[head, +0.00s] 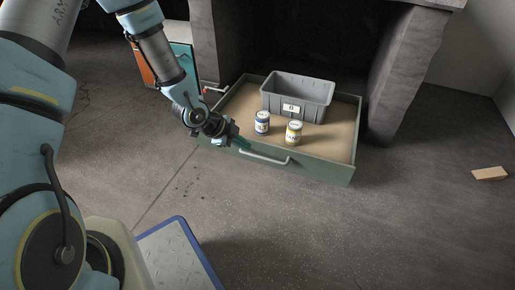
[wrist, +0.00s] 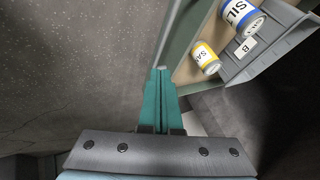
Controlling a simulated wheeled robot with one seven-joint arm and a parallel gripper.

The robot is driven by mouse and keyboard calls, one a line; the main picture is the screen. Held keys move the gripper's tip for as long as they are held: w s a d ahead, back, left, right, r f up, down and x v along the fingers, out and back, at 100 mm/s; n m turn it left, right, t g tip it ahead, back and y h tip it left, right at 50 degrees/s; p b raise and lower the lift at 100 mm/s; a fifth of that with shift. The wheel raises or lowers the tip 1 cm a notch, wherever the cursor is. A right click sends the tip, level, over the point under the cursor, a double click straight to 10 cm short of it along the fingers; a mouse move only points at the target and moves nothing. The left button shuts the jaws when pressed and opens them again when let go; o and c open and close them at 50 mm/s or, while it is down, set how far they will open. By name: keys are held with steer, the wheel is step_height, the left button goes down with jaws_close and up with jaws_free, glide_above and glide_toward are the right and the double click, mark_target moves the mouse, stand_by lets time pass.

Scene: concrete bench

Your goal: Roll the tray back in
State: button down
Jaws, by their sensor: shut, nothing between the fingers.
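The tray (head: 330,172) is a grey-green drawer-like box with a tan floor, standing out from under the bench. A pale bar handle (head: 265,158) runs along its front face. My gripper (head: 245,143) is at the left part of the front face, close to the handle's left end. In the wrist view my gripper's teal fingers (wrist: 161,72) are shut together with nothing between them, and their tips meet the near end of the handle (wrist: 172,40) in the picture. I cannot tell whether they touch it. The tray's front wall (wrist: 192,35) also shows there.
On the tray stand a grey bin (head: 297,95), a blue-banded can (head: 262,122) and a yellow-banded can (head: 294,132). The concrete bench (head: 405,70) has thick supports on both sides. A wooden block (head: 489,174) lies on the right floor. Floor before the tray is clear.

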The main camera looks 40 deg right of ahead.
steer(key=b, duration=0.5)
glide_toward(272, 152)
steer(key=s+f, duration=0.1)
steer(key=f, duration=0.1)
steer(key=s+a+f, duration=0.1)
steer(key=shift+s+f, duration=0.25)
steer(key=shift+f, duration=0.15)
steer(key=w+d, duration=0.1)
steer(key=d+b, duration=0.1)
steer(key=shift+w+d, duration=0.35)
steer(key=shift+d, duration=0.05)
steer(key=shift+w+d+r, duration=0.1)
steer(key=shift+w+d, duration=0.15)
steer(key=shift+d, duration=0.2)
